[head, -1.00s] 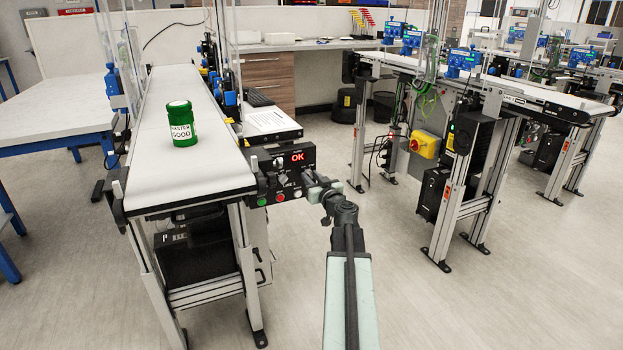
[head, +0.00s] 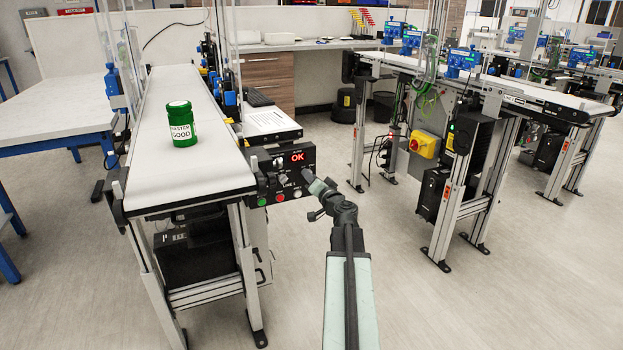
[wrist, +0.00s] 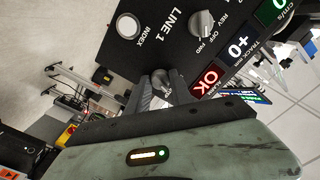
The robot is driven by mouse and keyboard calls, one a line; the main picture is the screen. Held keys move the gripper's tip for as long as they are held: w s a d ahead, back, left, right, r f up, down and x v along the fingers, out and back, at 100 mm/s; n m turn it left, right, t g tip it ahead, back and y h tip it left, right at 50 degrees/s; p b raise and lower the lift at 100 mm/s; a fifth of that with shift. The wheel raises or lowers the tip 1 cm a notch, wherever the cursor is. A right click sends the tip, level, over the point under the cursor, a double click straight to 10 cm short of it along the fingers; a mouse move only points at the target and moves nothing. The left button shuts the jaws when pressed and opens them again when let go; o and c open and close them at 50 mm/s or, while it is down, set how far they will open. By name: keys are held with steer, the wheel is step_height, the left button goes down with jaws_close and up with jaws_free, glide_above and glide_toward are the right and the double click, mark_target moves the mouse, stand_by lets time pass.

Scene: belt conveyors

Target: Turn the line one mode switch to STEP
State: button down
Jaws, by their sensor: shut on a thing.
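The line one control panel (head: 285,165) is black and sits at the front right corner of the left conveyor. It also shows in the wrist view (wrist: 178,38), tilted, with "LINE 1" printed on it. My gripper (head: 308,178) is at the panel's right end. In the wrist view, my gripper (wrist: 158,88) is shut on a small grey knob (wrist: 161,78) at the panel's edge, which looks like the mode switch. Its labels, including STEP, are hidden, so I cannot read its position. A separate grey selector (wrist: 202,22) is marked REV, OFF, FWD.
A white INDEX button (wrist: 128,26) and a red OK display (wrist: 208,80) are close to my gripper. A green jar (head: 182,124) labelled MASTER GOOD stands on the belt (head: 170,90). Open floor lies between this conveyor and the right one (head: 500,90).

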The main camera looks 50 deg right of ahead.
steer(key=shift+m, duration=1.6)
steer(key=c, duration=1.1)
jaws_free()
steer(key=shift+c, duration=0.2)
steer(key=v, duration=0.8)
